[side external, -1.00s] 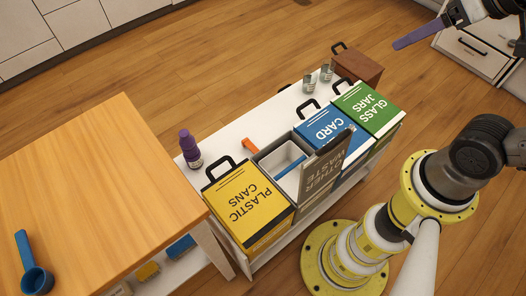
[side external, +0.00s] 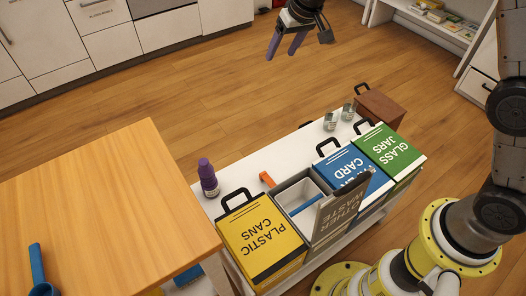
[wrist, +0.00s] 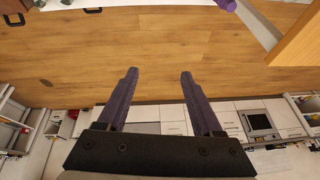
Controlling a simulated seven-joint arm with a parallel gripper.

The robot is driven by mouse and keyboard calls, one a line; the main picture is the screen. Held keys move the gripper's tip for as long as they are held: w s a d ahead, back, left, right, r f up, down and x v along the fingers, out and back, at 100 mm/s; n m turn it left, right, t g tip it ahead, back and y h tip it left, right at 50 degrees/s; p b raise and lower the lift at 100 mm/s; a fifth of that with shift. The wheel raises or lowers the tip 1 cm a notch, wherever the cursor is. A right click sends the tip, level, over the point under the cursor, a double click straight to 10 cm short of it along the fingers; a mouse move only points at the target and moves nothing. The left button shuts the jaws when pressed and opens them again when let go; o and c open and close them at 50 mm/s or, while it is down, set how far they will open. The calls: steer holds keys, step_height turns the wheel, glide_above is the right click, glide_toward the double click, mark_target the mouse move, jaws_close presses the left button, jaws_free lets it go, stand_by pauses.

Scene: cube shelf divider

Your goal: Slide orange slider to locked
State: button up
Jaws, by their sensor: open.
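A small orange piece (side external: 267,179), which looks like the orange slider, shows in the side external view. It sits at the back left corner of the open grey bin (side external: 294,189), and I cannot tell its lock position. My gripper (side external: 285,52) is open and empty, with its purple fingers pointing down, well above and behind the bins. In the wrist view the spread fingers (wrist: 159,75) have only floor between them, and the orange piece does not show there.
Yellow (side external: 262,240), blue (side external: 345,170) and green (side external: 388,150) lidded bins flank the grey one, whose lid (side external: 340,208) stands raised. A purple bottle (side external: 208,178), metal cans (side external: 331,120) and a brown box (side external: 381,107) stand nearby. A wooden table (side external: 100,210) is at left.

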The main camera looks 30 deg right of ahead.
steer(key=w+a+f+g, duration=0.1)
steer(key=w+a+f, duration=0.15)
steer(key=f, duration=0.65)
steer(key=n+g, duration=0.1)
steer(key=g, duration=0.3)
glide_toward(263, 173)
steer(key=shift+h, duration=0.3)
steer(key=f, duration=1)
steer(key=shift+a, duration=0.25)
jaws_close()
steer(key=shift+s, duration=0.1)
